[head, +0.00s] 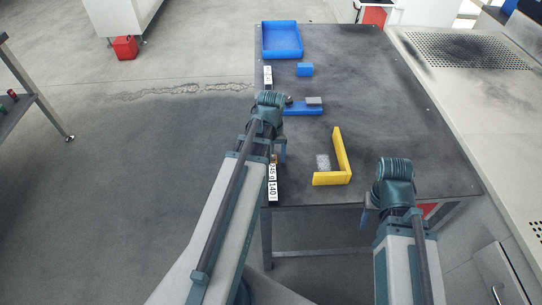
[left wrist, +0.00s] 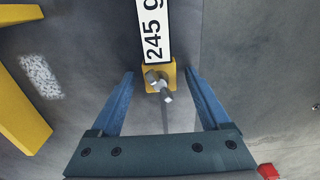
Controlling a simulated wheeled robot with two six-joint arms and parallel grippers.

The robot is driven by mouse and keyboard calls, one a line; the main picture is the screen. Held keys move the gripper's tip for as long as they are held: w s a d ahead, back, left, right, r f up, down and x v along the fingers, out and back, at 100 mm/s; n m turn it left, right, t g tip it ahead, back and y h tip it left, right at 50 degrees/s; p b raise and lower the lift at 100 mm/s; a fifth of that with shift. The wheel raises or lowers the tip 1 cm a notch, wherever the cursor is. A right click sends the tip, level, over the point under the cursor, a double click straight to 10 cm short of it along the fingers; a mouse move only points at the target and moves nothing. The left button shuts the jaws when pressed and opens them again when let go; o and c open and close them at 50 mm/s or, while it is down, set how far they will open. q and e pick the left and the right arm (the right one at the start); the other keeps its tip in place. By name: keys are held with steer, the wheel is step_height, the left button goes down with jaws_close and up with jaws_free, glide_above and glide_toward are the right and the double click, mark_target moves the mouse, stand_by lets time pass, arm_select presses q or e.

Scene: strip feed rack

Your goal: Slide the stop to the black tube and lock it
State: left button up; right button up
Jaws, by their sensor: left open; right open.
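A small yellow block with a grey metal knob or lever (left wrist: 158,77) shows in the left wrist view, at the end of a white label strip (left wrist: 153,30) reading "245 g". I cannot tell for sure that it is the stop. My left gripper (left wrist: 160,74) is open, its blue fingers on either side of the block and apart from it. In the head view the left arm hides most of this spot, with a bit of yellow (head: 274,158) showing above the label. My right gripper (head: 366,214) hangs by the table's front edge, away from the parts. I cannot make out the black tube.
A yellow L-shaped fence (head: 343,155) stands beside a speckled patch (head: 323,162) on the dark table (head: 400,130). Further back are a blue holder (head: 303,110) with a grey block (head: 314,101), a blue block (head: 305,69) and a blue tray (head: 283,55). The table's right side is clear.

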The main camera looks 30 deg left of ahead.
step_height(320, 180, up, 14)
steer(key=p, duration=1.3)
steer(key=shift+f+p, duration=0.15)
steer(key=shift+p, duration=0.15)
